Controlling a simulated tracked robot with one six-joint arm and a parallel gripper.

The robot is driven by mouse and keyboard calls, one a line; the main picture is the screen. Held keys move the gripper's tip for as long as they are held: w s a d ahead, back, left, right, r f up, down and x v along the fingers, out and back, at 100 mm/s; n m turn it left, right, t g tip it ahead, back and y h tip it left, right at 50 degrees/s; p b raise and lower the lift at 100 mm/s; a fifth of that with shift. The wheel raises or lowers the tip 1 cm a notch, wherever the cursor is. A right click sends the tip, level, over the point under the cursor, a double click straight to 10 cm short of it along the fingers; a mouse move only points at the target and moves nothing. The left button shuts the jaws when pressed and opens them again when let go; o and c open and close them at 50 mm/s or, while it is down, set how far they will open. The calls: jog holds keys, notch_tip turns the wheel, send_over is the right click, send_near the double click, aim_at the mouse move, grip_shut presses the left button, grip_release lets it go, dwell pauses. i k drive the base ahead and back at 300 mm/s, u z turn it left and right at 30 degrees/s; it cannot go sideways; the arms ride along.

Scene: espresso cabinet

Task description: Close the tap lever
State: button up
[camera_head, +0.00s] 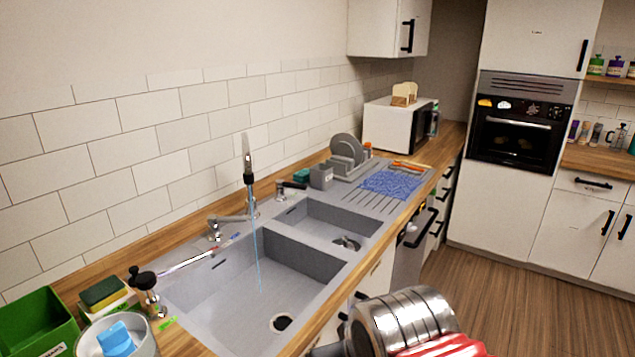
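The tap (232,218) is chrome and stands at the back edge of the double sink (185,292). A tall silver-and-black part (248,165) rises upright by its spout; I cannot tell for certain whether this is the lever. A thin blue stream of water (257,262) falls from the tap into the near basin, so the water is running. A silver and red part of my arm shows at the bottom right, in front of the counter and well apart from the tap. My gripper's fingertips are not visible.
A green box (37,325), a sponge (104,291) and a bowl (140,341) stand at the near left. A dish rack with plates (347,152) and a blue mat (392,184) lie beyond the sink. The wooden floor (510,285) at the right is clear.

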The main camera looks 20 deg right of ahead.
aim_at(291, 185)
jog(key=z, duration=2.4)
jog(key=i, duration=1.8)
